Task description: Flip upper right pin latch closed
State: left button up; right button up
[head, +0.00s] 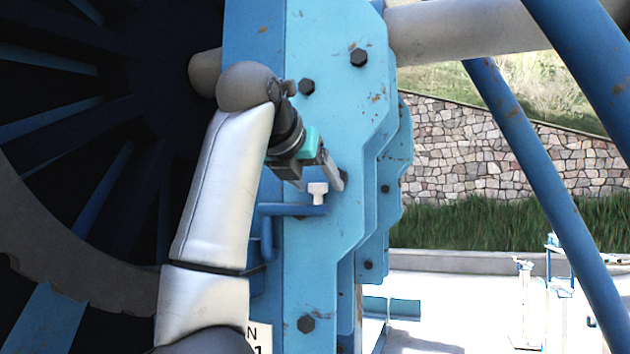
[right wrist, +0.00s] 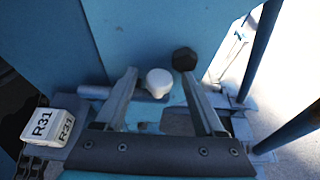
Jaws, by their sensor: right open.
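The pin latch (head: 290,210) is a blue bent rod on the blue steel frame, with a white knob (head: 318,189) standing up at its right end. In the right wrist view the round white knob (right wrist: 158,80) lies between the two fingertips. My right gripper (head: 321,181) is open and sits just above and around the knob's level; it also shows in the right wrist view (right wrist: 160,74). I cannot tell whether a finger touches the knob. My right forearm hides part of the frame left of the latch. My left gripper is not in view.
The blue frame plate (head: 335,115) carries dark hex bolts, one (right wrist: 184,59) close to the right finger. The large dark reel (head: 80,180) fills the left. A white label (head: 260,337) is below the latch. Blue struts (head: 520,130) stand at the right, before a stone wall.

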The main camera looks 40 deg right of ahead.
grip_shut()
dwell(0.5)
dwell(0.9)
